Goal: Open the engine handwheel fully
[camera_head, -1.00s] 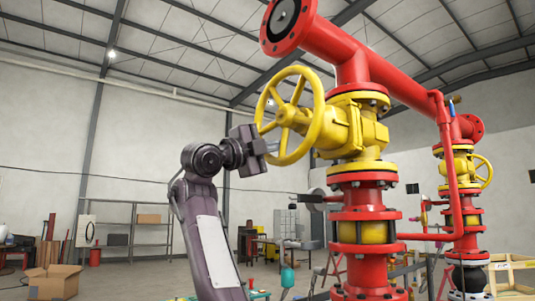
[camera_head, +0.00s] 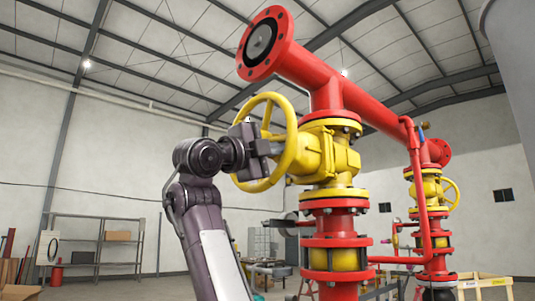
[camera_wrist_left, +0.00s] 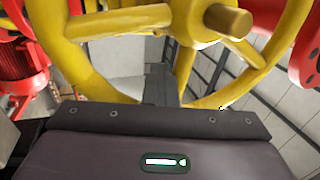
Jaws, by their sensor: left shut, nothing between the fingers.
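The yellow handwheel (camera_head: 291,130) stands upright on the left side of the yellow valve body (camera_head: 335,158). My left gripper (camera_head: 268,148) is at the left part of the wheel and hides some of its rim. Its fingers are shut with nothing between them. In the left wrist view the shut fingers (camera_wrist_left: 160,82) point into the gap inside the wheel rim (camera_wrist_left: 78,62), beside a yellow spoke (camera_wrist_left: 185,65). The hub (camera_wrist_left: 228,20) is above and to the right. I cannot tell whether the fingers touch the spoke. My right gripper is not in view.
A red flanged pipe (camera_head: 310,75) runs above the valve, and a red flanged column (camera_head: 335,230) stands below it. A second, smaller yellow handwheel (camera_head: 452,192) is at the right. Shelves (camera_head: 115,245) stand far back at the left. The space left of my arm is open.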

